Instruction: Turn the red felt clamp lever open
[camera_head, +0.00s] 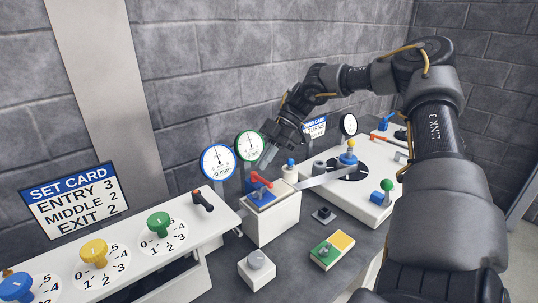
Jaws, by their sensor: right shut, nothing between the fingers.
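The red clamp lever (257,179) sits on top of a blue block (261,197), which is on a white box (273,222) in the middle of the bench. It looks roughly level; its exact turn angle is hard to read at this size. My right gripper (266,163) comes down from the upper right with its fingertips just above and beside the lever's right end. It is shut and empty; whether it touches the lever cannot be told. My left gripper is not in view.
Dial gauges (217,163) stand behind the lever. A white panel (222,219) with coloured knobs and a set card (73,198) is at left. A metal strip (318,180) runs right to a white turntable unit (372,207).

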